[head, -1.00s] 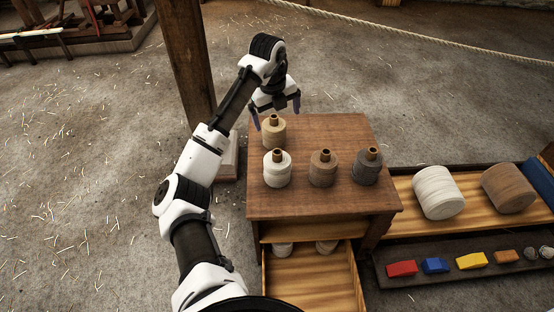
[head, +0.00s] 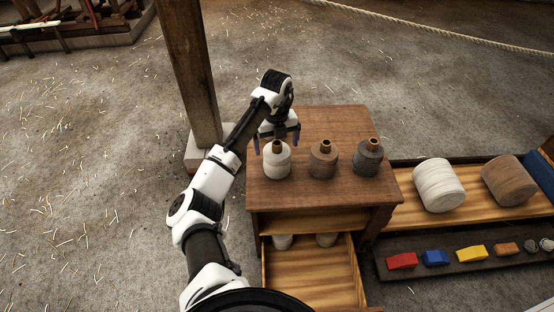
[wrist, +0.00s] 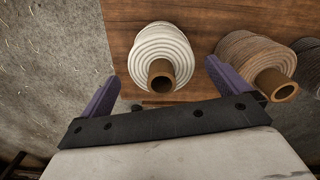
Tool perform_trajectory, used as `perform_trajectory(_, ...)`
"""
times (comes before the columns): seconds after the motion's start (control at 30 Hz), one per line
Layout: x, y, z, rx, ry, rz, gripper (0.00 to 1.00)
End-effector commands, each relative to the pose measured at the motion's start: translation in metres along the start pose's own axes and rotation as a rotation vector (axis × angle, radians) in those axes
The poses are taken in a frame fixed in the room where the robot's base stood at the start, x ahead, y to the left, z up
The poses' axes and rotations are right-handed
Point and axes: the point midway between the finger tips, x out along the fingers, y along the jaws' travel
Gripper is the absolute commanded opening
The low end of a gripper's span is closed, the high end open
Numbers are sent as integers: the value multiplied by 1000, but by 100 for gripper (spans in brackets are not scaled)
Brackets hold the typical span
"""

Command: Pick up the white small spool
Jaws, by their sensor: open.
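The white small spool (head: 277,163) stands upright at the left of the wooden table top, its brown core end up. In the wrist view the white spool (wrist: 161,55) lies ahead of and between my purple fingertips. My gripper (head: 277,140) is open and empty, just behind and above the white spool in the head view. I cannot tell if a finger touches it. The tan spool seen earlier behind the white one is not visible now; my gripper covers that place.
A brown spool (head: 323,161) and a grey spool (head: 367,160) stand to the right. Two pale spools show in the open drawer (head: 312,275). Large spools (head: 438,186) and coloured blocks (head: 436,258) lie on trays at right. A wooden post (head: 190,75) stands left.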

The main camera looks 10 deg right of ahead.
Motion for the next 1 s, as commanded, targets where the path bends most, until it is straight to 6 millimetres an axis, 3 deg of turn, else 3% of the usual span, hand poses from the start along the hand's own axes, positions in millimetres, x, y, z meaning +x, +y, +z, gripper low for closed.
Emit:
perform_trajectory(0.17, 26, -1, -1, 0, 1, 1, 100)
perform_trajectory(0.4, 30, -2, -1, 0, -1, -1, 100)
perform_trajectory(0.8, 29, -2, -1, 0, -1, 0, 49)
perform_trajectory(1.0, 28, -2, -1, 0, -2, -1, 48)
